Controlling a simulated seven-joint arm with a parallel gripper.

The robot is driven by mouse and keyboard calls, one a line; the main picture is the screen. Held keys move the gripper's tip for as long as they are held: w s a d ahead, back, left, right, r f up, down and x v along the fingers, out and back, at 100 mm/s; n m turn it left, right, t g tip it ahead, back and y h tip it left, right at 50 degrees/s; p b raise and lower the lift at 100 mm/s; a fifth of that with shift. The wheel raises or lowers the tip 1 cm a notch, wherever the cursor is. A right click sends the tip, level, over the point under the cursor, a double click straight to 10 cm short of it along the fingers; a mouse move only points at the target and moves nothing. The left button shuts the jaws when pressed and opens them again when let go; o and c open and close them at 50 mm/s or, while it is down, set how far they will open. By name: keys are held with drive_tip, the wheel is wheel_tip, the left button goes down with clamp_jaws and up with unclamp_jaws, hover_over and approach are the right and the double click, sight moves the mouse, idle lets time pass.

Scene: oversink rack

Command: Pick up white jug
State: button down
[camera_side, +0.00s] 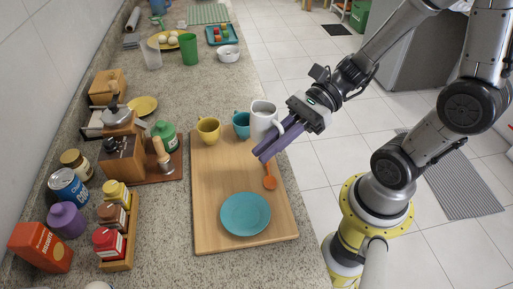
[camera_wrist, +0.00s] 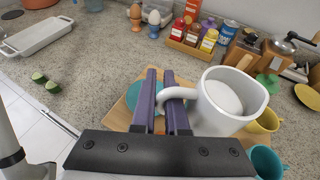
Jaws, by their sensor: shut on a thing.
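The white jug (camera_side: 263,119) stands upright at the back right of the wooden board in the side view. In the wrist view the white jug (camera_wrist: 230,98) is just right of the fingers, with its handle toward them. My gripper (camera_side: 268,152) reaches in from the right with its purple fingers. In the wrist view my gripper (camera_wrist: 164,98) has its fingers close together, with the jug's handle at the right finger and partly hidden between them. My gripper is shut on the handle. I cannot tell whether the jug's base touches the board.
The board (camera_side: 213,213) also holds a teal cup (camera_side: 241,124), a yellow cup (camera_side: 208,130), a teal plate (camera_side: 246,214) and an orange spoon (camera_side: 269,178). A spice rack (camera_side: 119,238) and jars stand left. The board's middle is clear.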

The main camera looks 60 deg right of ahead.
drive_tip(key=shift+s+d+r, duration=0.35)
drive_tip(key=shift+s+d, duration=0.1)
drive_tip(key=shift+s, duration=0.2)
drive_tip(key=shift+s, duration=0.15)
idle(0.6)
